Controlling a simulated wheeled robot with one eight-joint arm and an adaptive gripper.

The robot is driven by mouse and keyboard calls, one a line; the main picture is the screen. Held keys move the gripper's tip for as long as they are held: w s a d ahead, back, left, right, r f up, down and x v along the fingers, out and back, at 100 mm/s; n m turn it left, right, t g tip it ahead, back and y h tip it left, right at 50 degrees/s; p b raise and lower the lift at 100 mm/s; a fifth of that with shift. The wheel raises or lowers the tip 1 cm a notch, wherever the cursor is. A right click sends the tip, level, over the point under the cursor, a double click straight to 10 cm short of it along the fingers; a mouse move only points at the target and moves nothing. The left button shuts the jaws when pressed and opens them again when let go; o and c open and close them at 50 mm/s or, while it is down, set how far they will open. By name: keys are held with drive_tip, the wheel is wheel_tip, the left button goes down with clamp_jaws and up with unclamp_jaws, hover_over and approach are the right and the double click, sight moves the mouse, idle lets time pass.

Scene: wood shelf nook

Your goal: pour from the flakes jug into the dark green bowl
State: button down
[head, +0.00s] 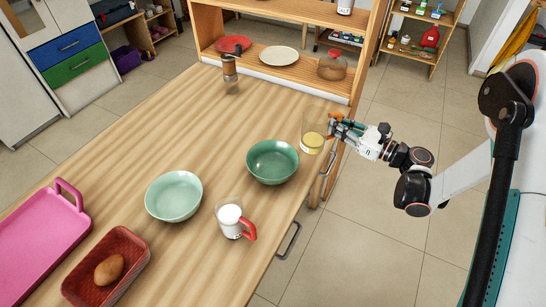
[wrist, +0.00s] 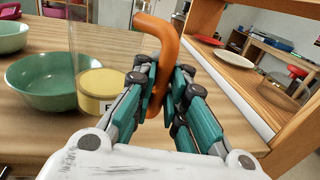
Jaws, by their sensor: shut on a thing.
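The flakes jug (head: 312,143) is clear, with yellow contents low inside and an orange handle (wrist: 157,50). It stands upright near the right edge of the table, and I cannot tell whether its base touches the wood. My gripper (head: 338,128) comes from the right and is shut on the handle; the wrist view shows the fingers (wrist: 160,95) on both sides of it. The dark green bowl (head: 272,163) sits on the table just left of the jug, and it looks empty. In the wrist view the bowl (wrist: 40,85) is partly behind the jug.
A light green bowl (head: 173,197) and a clear jug of white contents with a red handle (head: 245,231) stand nearer. A red basket (head: 125,246) holds a brown thing; a pink tray (head: 40,240) lies left. A grinder (head: 230,78) and a wooden shelf (head: 340,85) are behind.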

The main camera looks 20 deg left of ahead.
sight(321, 117)
drive_tip(key=shift+r, duration=0.1)
drive_tip(key=shift+s+a+r+n+h, duration=0.8)
drive_tip(key=shift+a+r+n+h, duration=0.2)
drive_tip(key=shift+n, duration=0.3)
drive_tip(key=shift+s+a+r+n+h, duration=0.85)
drive_tip(key=shift+n+h, duration=0.25)
drive_tip(key=shift+n, duration=0.2)
drive_tip(key=shift+s+a+r+n+t+h+p, duration=0.25)
drive_tip(key=shift+a+r+n+t+h+p, duration=0.15)
drive_tip(key=shift+r+n+h+p, duration=0.15)
drive_tip(key=shift+s+a+n+h+p, duration=0.15)
drive_tip(key=shift+n+h+p, duration=0.25)
drive_tip(key=shift+p, duration=0.25)
drive_tip(key=shift+s+f+n+t+h, duration=0.1)
drive_tip(key=shift+f+n+t+h, duration=0.05)
drive_tip(key=shift+n+t+h, duration=0.15)
drive_tip(key=shift+s+a+n+h+p, duration=0.15)
drive_tip(key=shift+a+n+h+p, duration=0.1)
drive_tip(key=shift+p, duration=0.25)
